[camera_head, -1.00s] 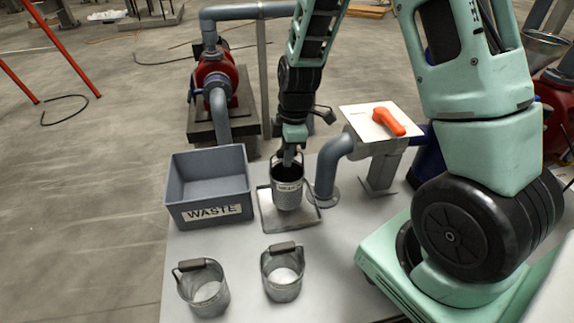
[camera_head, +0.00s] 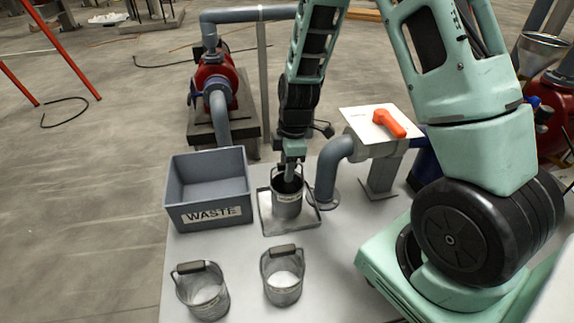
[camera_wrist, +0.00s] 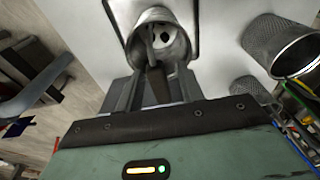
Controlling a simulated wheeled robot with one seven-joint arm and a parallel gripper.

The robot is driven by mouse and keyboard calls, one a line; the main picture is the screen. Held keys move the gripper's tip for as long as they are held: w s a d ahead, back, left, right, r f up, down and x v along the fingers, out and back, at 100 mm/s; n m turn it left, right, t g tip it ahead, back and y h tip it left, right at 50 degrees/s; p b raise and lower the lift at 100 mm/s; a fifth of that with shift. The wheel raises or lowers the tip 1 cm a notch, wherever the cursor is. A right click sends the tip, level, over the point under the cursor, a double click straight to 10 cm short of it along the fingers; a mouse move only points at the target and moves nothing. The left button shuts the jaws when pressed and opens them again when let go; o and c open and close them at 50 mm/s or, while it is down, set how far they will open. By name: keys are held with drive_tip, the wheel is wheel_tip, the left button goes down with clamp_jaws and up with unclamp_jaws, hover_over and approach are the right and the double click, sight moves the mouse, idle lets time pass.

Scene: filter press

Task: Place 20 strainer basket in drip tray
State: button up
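A grey metal strainer basket with a pale label (camera_head: 287,209) is at the flat square drip tray (camera_head: 272,226). It looks roughly upright over the tray's middle; whether its base touches the tray I cannot tell. My gripper (camera_head: 292,170) is directly above it, shut on its raised handle. In the wrist view the basket's mouth (camera_wrist: 166,42) is beyond the fingers (camera_wrist: 155,88), with the dark handle grip between them. The inside is only partly visible.
A grey WASTE bin (camera_head: 207,163) stands left of the tray. Two mesh baskets with handles, one left (camera_head: 208,298) and one right (camera_head: 285,289), stand on the near table. A grey pipe (camera_head: 329,182) rises close at the tray's right, beside an orange-handled panel (camera_head: 365,124).

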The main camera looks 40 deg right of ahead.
wheel_tip(320, 180, up, 12)
drive_tip(key=d+p, duration=0.1)
drive_tip(key=s+a+r+m, duration=0.1)
drive_tip(key=s+a+r, duration=0.1)
drive_tip(key=s+a, duration=0.4)
drive_tip(key=s+a+r+m, duration=0.15)
drive_tip(key=s+a, duration=0.25)
drive_tip(key=a, duration=0.5)
drive_tip(key=s+a+r+m, duration=0.1)
drive_tip(key=s+a, duration=0.1)
drive_tip(key=s, duration=0.4)
drive_tip(key=s+a+r+m, duration=0.1)
drive_tip(key=s+a+m, duration=0.1)
drive_tip(key=s, duration=0.4)
drive_tip(key=shift+s+a+g+h, duration=0.3)
drive_tip(key=shift+s+a, duration=0.05)
drive_tip(key=shift+a, duration=0.2)
drive_tip(key=shift+r, duration=0.1)
wheel_tip(320, 180, up, 7)
drive_tip(key=p, duration=0.6)
drive_tip(key=shift+f+p, duration=0.2)
drive_tip(key=shift+p, duration=0.15)
